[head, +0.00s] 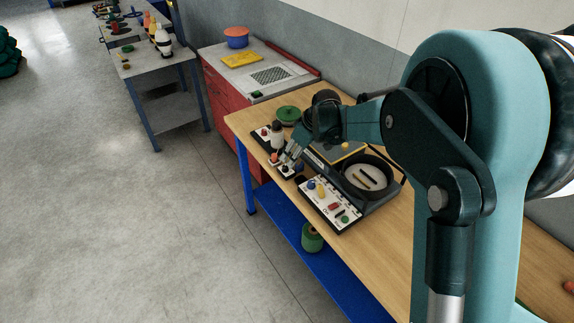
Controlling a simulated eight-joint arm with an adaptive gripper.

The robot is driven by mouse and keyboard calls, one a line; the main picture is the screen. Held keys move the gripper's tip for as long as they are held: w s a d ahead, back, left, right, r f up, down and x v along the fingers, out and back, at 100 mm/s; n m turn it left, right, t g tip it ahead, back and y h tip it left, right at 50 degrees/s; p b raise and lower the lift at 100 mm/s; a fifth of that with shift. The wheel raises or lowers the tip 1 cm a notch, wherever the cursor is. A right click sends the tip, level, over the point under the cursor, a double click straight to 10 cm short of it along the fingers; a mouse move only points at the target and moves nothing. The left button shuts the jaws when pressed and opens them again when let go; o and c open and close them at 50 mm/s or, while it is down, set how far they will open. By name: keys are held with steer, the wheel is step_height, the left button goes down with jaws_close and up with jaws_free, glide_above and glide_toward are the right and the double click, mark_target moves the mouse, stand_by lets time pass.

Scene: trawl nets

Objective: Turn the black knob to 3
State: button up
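My gripper (288,156) is over the left part of the wooden workbench, pointing down toward a small control panel with an orange knob (274,158) and a red part. Its fingertips are close to this panel, but they are too small to show whether they are open, shut or touching anything. A dark shape (300,180) at the near panel's upper left corner may be a black knob; I cannot be sure. No scale or number 3 is readable. My arm and gripper hide part of the panels.
A white panel (314,204) with blue, yellow, red and green controls stands at the bench's front edge. Behind it is a black round pan-like device (366,178). A green round object (288,113) lies at the back left.

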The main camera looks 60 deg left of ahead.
mark_target(286, 166)
steer(key=shift+x, duration=3.6)
steer(key=c, duration=0.9)
